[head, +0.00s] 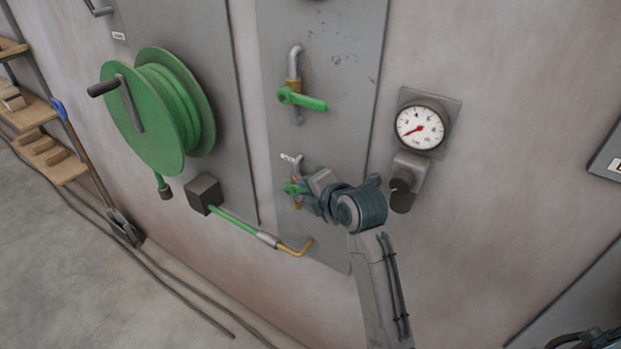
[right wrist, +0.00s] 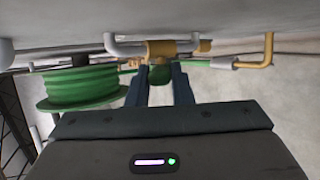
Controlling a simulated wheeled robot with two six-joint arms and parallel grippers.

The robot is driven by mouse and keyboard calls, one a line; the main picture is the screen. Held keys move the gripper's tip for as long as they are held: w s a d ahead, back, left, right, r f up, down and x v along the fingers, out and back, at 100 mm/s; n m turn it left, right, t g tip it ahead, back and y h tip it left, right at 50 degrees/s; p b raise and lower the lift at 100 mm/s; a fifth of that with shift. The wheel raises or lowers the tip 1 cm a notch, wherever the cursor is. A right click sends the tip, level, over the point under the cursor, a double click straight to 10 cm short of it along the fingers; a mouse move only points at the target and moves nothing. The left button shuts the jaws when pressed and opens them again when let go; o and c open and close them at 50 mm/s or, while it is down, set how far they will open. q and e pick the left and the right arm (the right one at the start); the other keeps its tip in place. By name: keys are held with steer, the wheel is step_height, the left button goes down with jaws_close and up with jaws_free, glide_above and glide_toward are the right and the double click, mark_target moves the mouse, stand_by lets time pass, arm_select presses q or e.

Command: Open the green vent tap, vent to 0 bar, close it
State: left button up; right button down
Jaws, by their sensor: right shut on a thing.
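Two green taps are on the grey wall panel. The upper green tap (head: 310,102) has its lever pointing right, across its upright pipe. The lower green tap (head: 292,189) sits on a small brass and metal pipe. My right gripper (head: 303,192) is at the lower tap and shut on its green handle, partly hiding it. In the right wrist view the green handle (right wrist: 159,74) shows between the two fingers. The pressure gauge (head: 420,126) has a white face, and its red needle points to the lower left.
A green hose reel (head: 151,124) hangs at the left. A green hose with a bent brass nozzle (head: 297,250) hangs just below the lower tap. A dark knob (head: 402,192) sits under the gauge, right of my gripper. The wall farther right is mostly bare.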

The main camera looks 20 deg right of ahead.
steer(key=shift+w+a+r+g+h+p, duration=0.1)
steer(key=shift+r+g+h+p, duration=0.2)
stand_by(0.4)
steer(key=c, duration=1.3)
jaws_free()
